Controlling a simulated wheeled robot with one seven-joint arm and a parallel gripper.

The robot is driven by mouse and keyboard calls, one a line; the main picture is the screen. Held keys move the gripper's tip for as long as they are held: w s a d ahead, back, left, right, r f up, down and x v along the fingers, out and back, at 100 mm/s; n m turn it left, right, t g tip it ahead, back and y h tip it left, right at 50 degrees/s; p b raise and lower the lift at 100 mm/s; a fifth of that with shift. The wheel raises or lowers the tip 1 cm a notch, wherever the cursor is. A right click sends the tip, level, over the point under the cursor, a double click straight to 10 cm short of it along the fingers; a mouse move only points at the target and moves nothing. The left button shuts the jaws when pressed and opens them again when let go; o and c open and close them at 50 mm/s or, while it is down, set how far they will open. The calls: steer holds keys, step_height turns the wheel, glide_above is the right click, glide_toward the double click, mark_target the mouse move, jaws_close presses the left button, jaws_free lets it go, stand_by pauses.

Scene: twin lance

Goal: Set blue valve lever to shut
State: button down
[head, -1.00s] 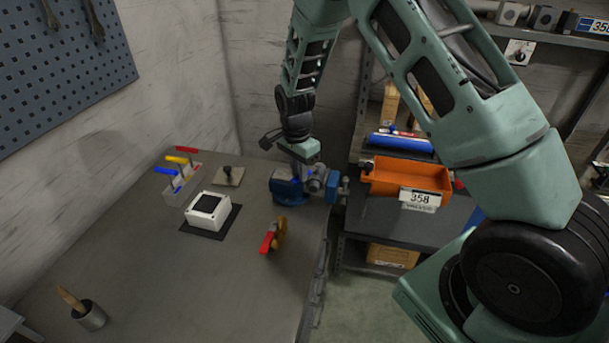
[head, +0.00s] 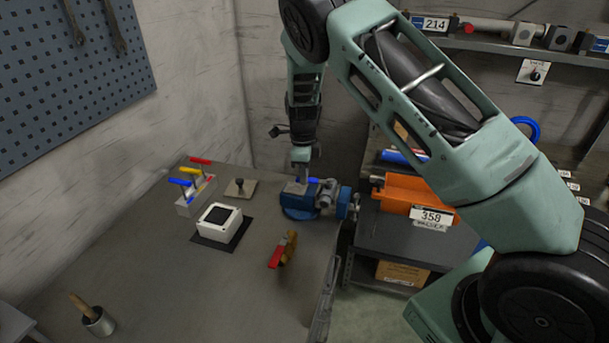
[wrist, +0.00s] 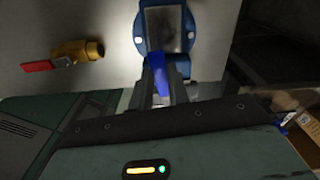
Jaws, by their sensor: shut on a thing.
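A blue vise (head: 298,212) stands at the bench's right rear edge, with a grey metal valve body (head: 325,196) at its jaws. A small blue lever (head: 313,181) shows above the vise, beside my gripper (head: 302,179). In the wrist view, my gripper (wrist: 164,88) is shut on the blue lever (wrist: 160,72), which sticks up between the two fingers over the vise (wrist: 150,42). The fingers hide the lever's lower part, and its exact angle to the valve is hard to tell.
A brass valve with a red handle (head: 276,255) lies on the bench in front of the vise. A white box (head: 219,220) and a block with blue, yellow and red levers (head: 186,206) stand left.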

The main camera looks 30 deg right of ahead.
steer(key=shift+w+d+r+m, duration=0.1)
steer(key=shift+w+d+m, duration=0.3)
steer(key=shift+m, duration=0.5)
steer(key=c, duration=1.3)
jaws_free()
steer(key=r+b, duration=0.1)
steer(key=r, duration=0.4)
steer(key=r+b, duration=0.1)
steer(key=r, duration=0.5)
steer(key=r+b, duration=0.2)
steer(key=r, duration=0.4)
steer(key=shift+w+a+r, duration=0.15)
steer(key=shift+w+a, duration=0.1)
